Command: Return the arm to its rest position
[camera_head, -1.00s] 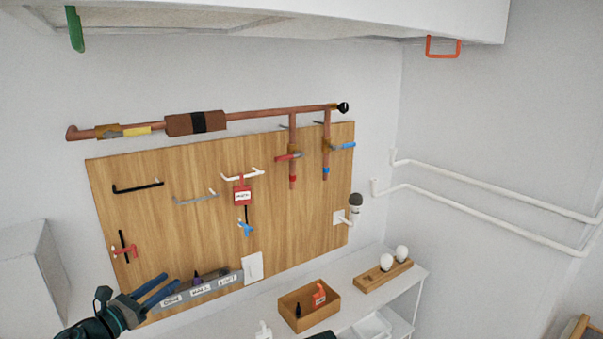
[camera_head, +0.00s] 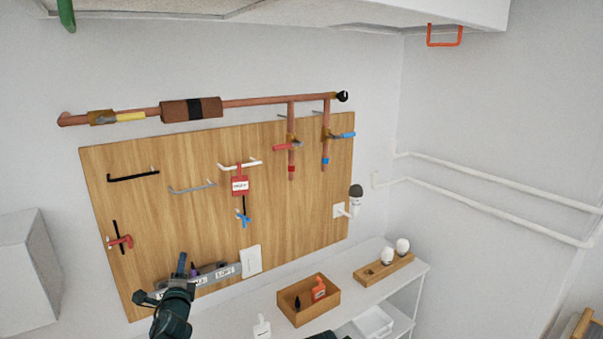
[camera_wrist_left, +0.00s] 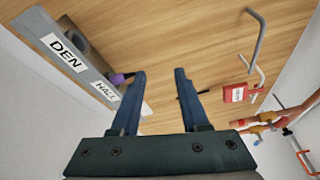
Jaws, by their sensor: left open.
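My left gripper (camera_head: 182,266) is at the lower left of the head view, in front of the grey labelled rack on the wooden board (camera_head: 130,215). In the left wrist view its two blue fingers (camera_wrist_left: 160,85) stand apart with nothing between them, and wood shows behind. The grey labelled rack (camera_head: 222,274) carries white labels and has a purple-tipped item (camera_wrist_left: 120,78) in it. The rack's left part is hidden by my gripper in the head view. My right gripper is not clearly seen.
A red tag (camera_head: 240,185) hangs from a white hook. Copper pipes (camera_head: 260,101) run above the board. A wooden box (camera_head: 308,302) and a bulb holder (camera_head: 384,270) stand on the white shelf. A grey-white box (camera_head: 28,270) is at far left.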

